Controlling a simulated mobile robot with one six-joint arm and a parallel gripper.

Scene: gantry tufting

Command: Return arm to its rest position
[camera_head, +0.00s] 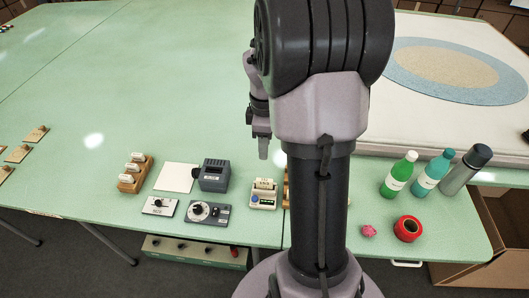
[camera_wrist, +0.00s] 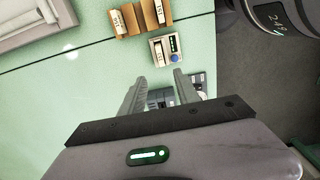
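My arm stands upright in the middle of the camera_head view and hides part of the table behind it. My gripper (camera_head: 263,150) hangs over the green table (camera_head: 75,110), just left of the arm's thick column. In the wrist view my gripper (camera_wrist: 160,77) shows two grey fingers spread apart, with nothing held between them. A small cream device with a blue button (camera_head: 263,193) sits on the table below the gripper. It also shows in the wrist view (camera_wrist: 164,46), beyond the fingertips.
Left of the arm are a wooden rack (camera_head: 130,180), a white sheet (camera_head: 177,177), a grey box (camera_head: 213,175) and a dial panel (camera_head: 208,212). On the right are a green bottle (camera_head: 398,177), a teal bottle (camera_head: 432,175), a grey flask (camera_head: 466,170) and red tape (camera_head: 407,228).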

